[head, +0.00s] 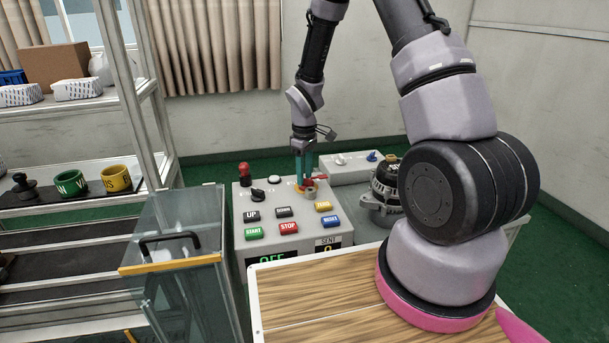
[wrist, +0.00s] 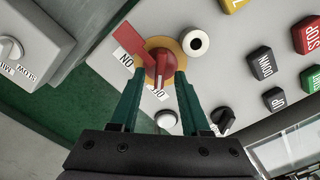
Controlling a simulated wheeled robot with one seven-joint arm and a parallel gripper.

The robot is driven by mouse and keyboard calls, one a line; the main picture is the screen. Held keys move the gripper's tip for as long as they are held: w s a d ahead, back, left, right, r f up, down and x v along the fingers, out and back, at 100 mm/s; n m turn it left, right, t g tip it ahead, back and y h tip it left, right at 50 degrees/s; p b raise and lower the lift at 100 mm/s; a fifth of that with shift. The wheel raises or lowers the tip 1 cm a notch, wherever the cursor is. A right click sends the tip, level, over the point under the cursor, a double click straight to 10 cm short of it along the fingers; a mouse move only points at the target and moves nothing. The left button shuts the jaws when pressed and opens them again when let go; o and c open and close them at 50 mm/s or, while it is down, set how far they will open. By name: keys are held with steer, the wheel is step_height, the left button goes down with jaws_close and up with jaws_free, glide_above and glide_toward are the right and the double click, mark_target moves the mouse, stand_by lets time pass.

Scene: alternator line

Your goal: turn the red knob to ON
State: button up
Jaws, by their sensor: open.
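The red knob (wrist: 160,66) sits on a yellow round base on the grey control panel (head: 290,240). In the wrist view its handle points towards the gripper, at the partly hidden OFF label (wrist: 158,93). The ON label (wrist: 125,59) lies to its left, beside a red patch. My gripper (wrist: 160,76) is open, with one green finger on each side of the knob. I cannot tell whether the fingers touch it. In the head view my gripper (head: 304,182) is over the panel's upper right, and its fingers partly hide the knob. The panel's green display (head: 271,260) reads OFF.
A black selector knob (head: 258,195), a white button (head: 274,180) and a red beacon (head: 244,172) share the panel. Coloured push buttons (head: 288,227) sit in front. An alternator (head: 384,190) stands to the right, a clear bin (head: 185,255) to the left.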

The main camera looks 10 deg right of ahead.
steer(key=shift+f, duration=0.25)
jaws_close()
